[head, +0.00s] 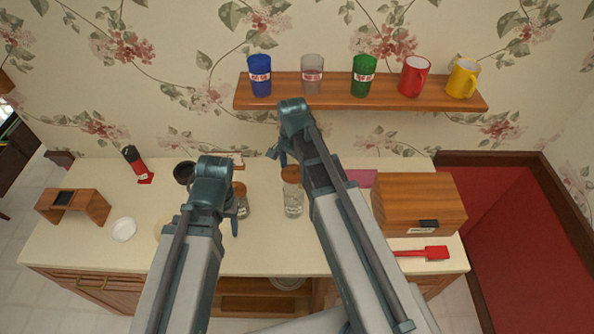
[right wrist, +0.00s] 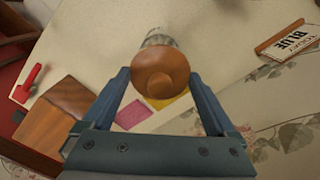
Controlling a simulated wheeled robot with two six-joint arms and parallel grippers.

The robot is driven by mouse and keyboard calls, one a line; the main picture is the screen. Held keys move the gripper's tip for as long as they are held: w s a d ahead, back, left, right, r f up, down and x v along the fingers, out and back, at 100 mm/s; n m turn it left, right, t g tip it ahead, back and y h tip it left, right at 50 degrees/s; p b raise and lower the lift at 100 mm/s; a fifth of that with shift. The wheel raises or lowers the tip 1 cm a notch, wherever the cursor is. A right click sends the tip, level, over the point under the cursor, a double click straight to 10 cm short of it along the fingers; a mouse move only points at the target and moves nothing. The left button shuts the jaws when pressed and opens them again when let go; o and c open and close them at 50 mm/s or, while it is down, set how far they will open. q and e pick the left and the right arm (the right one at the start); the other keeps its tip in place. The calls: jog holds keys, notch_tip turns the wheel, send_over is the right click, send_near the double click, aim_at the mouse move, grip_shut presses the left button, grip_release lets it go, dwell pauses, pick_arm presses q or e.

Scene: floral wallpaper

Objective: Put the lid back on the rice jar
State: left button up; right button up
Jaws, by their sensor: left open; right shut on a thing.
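The round wooden lid (right wrist: 160,72) with its knob lies between the fingers of my right gripper (right wrist: 160,88) in the right wrist view. In the head view this lid (head: 291,174) appears at the top of a clear glass jar (head: 293,203) with pale contents. My right gripper (head: 284,160) is shut on the lid. The jar (right wrist: 158,37) shows partly behind the lid in the wrist view. I cannot tell whether lid and rim touch. My left gripper (head: 213,212) is open, left of the jar, beside a smaller jar (head: 242,208) that it partly hides.
A wooden box (head: 418,200) and red spatula (head: 427,253) are on the counter's right. A dark cup (head: 183,172), white dish (head: 123,229), wooden stand (head: 74,205) and black-red bottle (head: 133,159) are on its left. A shelf (head: 335,98) with several cups hangs above.

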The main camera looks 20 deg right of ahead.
notch_tip(320, 180, down, 6)
jog(key=b, duration=0.6)
jog(key=shift+f, duration=0.2)
jog(key=shift+f+b, duration=0.15)
jog(key=shift+b, duration=0.25)
dwell(1.6)
jog(key=o, duration=1.1)
jog(key=shift+o, duration=0.2)
jog(key=shift+r+p, duration=3.55)
